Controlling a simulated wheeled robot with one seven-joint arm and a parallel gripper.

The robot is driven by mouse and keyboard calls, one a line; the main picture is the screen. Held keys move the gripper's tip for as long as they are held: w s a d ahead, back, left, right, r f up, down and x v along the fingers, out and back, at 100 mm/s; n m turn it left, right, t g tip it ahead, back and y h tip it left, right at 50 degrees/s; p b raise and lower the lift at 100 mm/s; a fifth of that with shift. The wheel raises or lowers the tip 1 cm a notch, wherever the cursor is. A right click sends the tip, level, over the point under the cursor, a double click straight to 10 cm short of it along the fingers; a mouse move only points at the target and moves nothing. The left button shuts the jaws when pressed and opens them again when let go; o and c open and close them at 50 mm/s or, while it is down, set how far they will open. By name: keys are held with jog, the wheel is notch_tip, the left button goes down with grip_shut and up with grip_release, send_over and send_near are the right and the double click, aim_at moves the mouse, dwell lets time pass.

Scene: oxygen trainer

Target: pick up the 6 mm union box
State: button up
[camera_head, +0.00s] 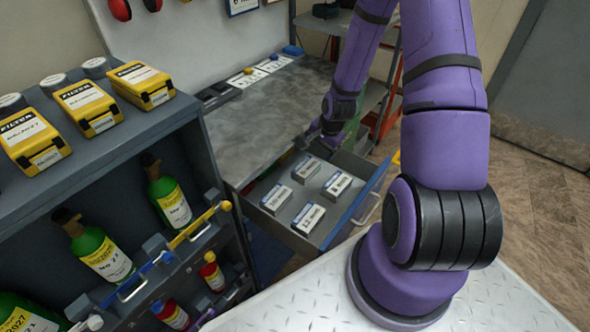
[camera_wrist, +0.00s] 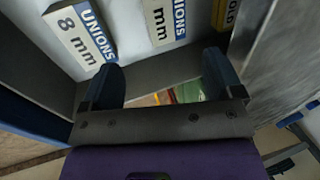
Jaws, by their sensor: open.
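Several white union boxes with blue strips lie in an open drawer (camera_head: 268,218). The head view shows a far-left box (camera_head: 306,169), a right box (camera_head: 337,184), a left box (camera_head: 276,198) and a near box (camera_head: 308,218); their sizes are too small to read surely. In the wrist view one box reads UNIONS 8 mm (camera_wrist: 82,36). Beside it another UNIONS box (camera_wrist: 164,20) ends in mm, its number cut off, so I cannot tell which is 6 mm. My gripper (camera_wrist: 163,64) is open and empty at the drawer's far side wall; it also shows in the head view (camera_head: 323,130).
A grey workbench (camera_head: 265,105) stands behind the drawer. A yellow label (camera_wrist: 227,14) shows right of the boxes in the wrist view. At left, a shelf unit (camera_head: 110,160) holds yellow filter boxes (camera_head: 87,104) and green bottles (camera_head: 100,252). The drawer's front handle (camera_head: 368,210) juts out.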

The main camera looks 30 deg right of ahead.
aim_at(308, 167)
jog(key=shift+a+x, duration=0.15)
jog(key=shift+x, duration=1.85)
jog(key=shift+a+x, duration=0.1)
jog(key=shift+x, duration=1.9)
jog(key=shift+w+x, duration=0.2)
jog(key=shift+x, duration=2.1)
jog(key=shift+d, duration=0.15)
jog(key=c, duration=0.8)
